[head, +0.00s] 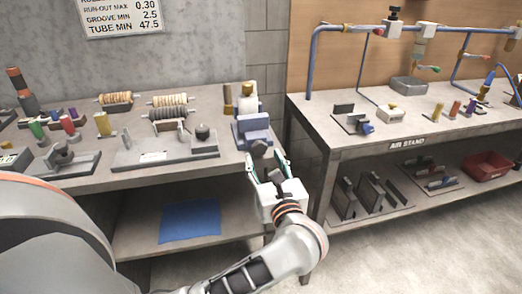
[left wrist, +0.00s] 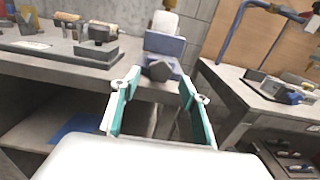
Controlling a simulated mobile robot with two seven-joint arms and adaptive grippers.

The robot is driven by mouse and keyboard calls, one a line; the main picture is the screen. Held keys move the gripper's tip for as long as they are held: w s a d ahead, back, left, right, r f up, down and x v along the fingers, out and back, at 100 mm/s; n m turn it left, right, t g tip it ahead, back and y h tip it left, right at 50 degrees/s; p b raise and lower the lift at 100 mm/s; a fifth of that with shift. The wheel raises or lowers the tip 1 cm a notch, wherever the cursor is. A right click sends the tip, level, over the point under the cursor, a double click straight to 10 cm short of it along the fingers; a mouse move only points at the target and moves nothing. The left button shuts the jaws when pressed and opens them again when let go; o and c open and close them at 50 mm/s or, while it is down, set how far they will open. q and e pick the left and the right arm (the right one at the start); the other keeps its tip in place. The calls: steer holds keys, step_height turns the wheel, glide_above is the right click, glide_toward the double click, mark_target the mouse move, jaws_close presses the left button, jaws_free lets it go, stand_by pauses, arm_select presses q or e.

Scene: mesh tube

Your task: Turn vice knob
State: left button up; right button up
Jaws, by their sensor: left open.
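The blue vice (head: 251,130) stands at the right front corner of the left workbench. Its dark grey knob (head: 259,147) sticks out at the front over the bench edge. My left gripper (head: 265,162) is open and empty, just in front of the knob, with its teal-lined fingers pointing at it. In the left wrist view the knob (left wrist: 160,69) shows beyond and between the two fingertips (left wrist: 159,83), below the vice body (left wrist: 165,44). I cannot tell whether the fingertips reach past the knob's front. My right gripper is not in view.
The left workbench (head: 95,178) holds fixtures, spools and coloured cylinders. A blue sheet (head: 190,221) lies on its lower shelf. A second bench (head: 345,142) with blue pipes stands at right, with a red bin (head: 488,167) on its lower shelf. A gap separates the benches.

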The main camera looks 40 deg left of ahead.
mark_target(260, 150)
arm_select(q)
steer(key=x, duration=0.5)
steer(key=shift+w+a, duration=0.1)
steer(key=c, duration=1.1)
